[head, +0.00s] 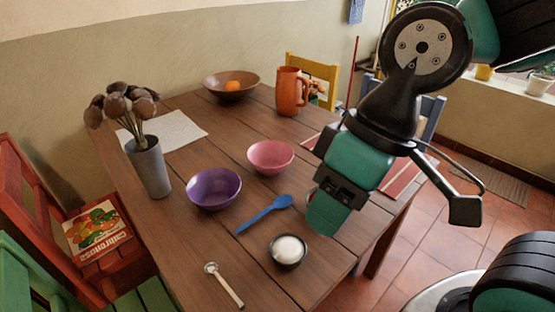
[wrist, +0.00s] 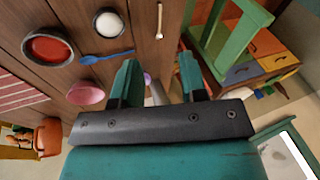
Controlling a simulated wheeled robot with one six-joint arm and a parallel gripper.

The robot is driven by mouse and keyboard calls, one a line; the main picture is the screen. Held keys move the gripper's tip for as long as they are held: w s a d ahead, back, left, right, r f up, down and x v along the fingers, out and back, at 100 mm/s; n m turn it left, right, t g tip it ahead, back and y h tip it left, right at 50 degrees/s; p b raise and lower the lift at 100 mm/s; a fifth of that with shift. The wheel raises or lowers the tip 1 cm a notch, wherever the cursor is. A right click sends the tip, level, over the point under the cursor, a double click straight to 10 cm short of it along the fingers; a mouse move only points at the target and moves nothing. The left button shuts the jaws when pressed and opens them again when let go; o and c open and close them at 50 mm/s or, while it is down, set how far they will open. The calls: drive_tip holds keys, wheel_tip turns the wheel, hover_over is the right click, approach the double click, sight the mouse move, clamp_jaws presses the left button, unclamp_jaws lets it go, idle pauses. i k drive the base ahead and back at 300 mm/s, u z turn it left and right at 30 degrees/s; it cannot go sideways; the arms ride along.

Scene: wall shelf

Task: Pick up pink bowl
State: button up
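The pink bowl (head: 270,157) stands upright on the wooden table, right of and a little behind the purple bowl (head: 214,189). It also shows in the wrist view (wrist: 87,93), left of my fingers. My gripper (head: 330,208) is over the right part of the table in the head view, to the right of and nearer than the pink bowl, and apart from it. In the wrist view the two teal fingers (wrist: 158,78) are spread wide with nothing held between them. A bit of the purple bowl shows in the gap, mostly hidden by the left finger.
The table (head: 190,240) also holds a blue spoon (head: 265,213), a small dark bowl with white contents (head: 288,251), a vase (head: 149,168), an orange pitcher (head: 291,91) and a fruit bowl (head: 231,86). A red bowl (wrist: 48,48) is mostly hidden behind my gripper in the head view.

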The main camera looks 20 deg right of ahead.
sight(269, 158)
drive_tip(key=k, duration=0.5)
drive_tip(key=z, duration=1.55)
drive_tip(key=i, duration=1.4)
drive_tip(key=u, duration=3.4)
